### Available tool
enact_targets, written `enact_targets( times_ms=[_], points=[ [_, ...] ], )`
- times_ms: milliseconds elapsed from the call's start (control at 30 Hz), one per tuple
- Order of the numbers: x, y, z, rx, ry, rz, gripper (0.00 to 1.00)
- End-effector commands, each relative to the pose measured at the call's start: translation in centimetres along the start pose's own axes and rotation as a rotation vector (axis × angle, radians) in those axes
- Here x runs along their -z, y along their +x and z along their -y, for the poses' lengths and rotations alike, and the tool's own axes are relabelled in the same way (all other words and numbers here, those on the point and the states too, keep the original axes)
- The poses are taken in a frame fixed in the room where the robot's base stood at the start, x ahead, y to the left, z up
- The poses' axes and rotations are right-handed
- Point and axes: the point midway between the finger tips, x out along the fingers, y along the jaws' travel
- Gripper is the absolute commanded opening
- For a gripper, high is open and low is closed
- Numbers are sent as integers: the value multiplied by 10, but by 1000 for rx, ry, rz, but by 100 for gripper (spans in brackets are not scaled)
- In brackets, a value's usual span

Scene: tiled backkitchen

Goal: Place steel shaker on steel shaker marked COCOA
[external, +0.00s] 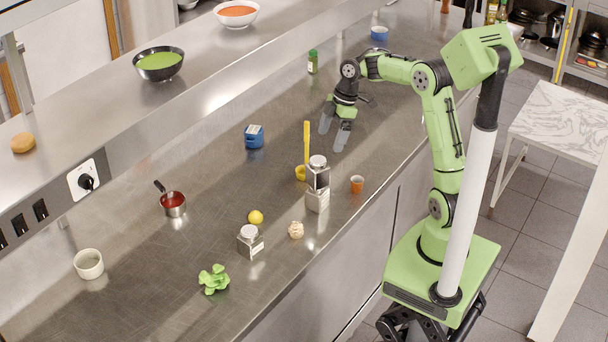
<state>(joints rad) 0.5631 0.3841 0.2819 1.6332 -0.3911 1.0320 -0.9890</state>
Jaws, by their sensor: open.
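Two steel shakers stand one on the other near the counter's front edge, in the external view. The upper steel shaker (318,179) has a pale round top and rests upright on the lower steel shaker (317,202). A third steel shaker (250,241) with a pale label stands apart, to the lower left. The lettering is too small to read, so I cannot tell which is marked COCOA. My gripper (335,136) is open and empty, with its grey fingers pointing down over the counter, behind the stacked pair and clear of it.
A yellow upright-handled tool (307,145) stands just behind the stack. An orange cup (357,184), garlic-like bulb (296,230), lemon (256,217) and blue box (254,137) are nearby. A red-filled saucepan (174,204) and green leaves (214,280) lie left. Counter between blue box and saucepan is clear.

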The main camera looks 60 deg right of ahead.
Motion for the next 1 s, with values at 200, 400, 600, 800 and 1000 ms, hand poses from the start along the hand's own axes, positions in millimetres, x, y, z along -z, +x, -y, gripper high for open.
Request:
enact_targets(
  times_ms=[200,400,600,800,1000],
  points=[
    [12,-56,113,-209,361,72,92],
    [-29,-74,207,-375,753,-60,92],
    [-58,-68,240,-404,943,-165,92],
    [-60,-67,241,-404,955,-167,92],
    [-59,-67,241,-404,953,-167,92]
  ],
)
